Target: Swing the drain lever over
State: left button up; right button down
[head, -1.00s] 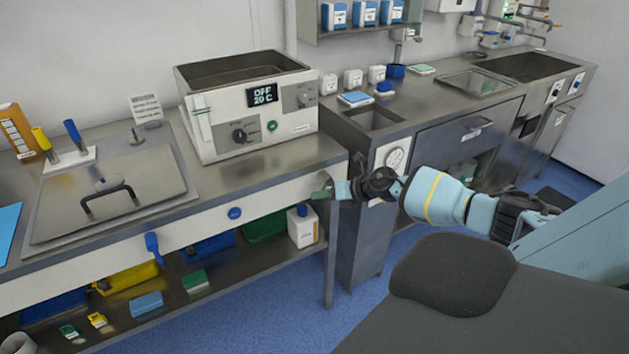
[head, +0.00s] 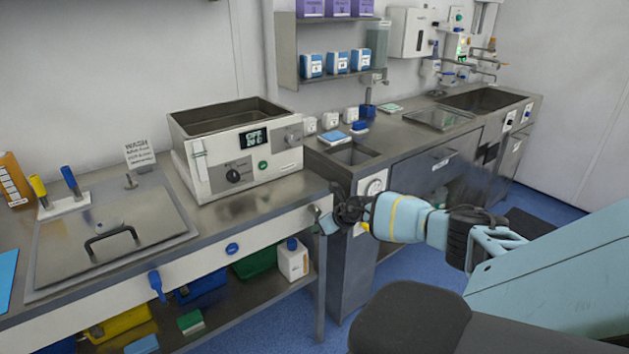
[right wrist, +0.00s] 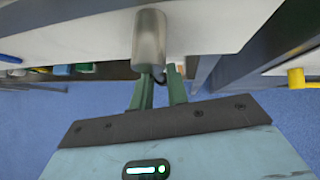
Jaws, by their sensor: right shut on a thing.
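A short grey metal lever (right wrist: 149,38), which I take to be the drain lever, sticks out from the white front panel in the right wrist view. In the head view its end (head: 315,211) shows small at the panel's right end, below the white bath unit (head: 240,165). My right gripper (head: 325,222) is there, partly hiding it. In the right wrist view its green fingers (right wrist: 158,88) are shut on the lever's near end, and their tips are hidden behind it. My left gripper is not in view.
On the same panel are a blue knob (head: 232,249) and a blue lever (head: 157,285). A white bottle (head: 292,258) stands on the lower shelf. A yellow handle (right wrist: 298,77) is to the right. A dark seat (head: 410,318) stands in front; blue floor is clear between.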

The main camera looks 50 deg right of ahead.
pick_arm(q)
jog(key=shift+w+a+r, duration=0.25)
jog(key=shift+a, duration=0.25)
pick_arm(e)
jog(key=shift+d+r+h, duration=0.1)
jog(key=shift+d+h, duration=0.1)
jog(key=shift+h, duration=0.1)
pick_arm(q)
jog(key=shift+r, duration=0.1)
pick_arm(e)
jog(key=c, duration=1.4)
grip_release()
jog(key=shift+o, duration=0.2)
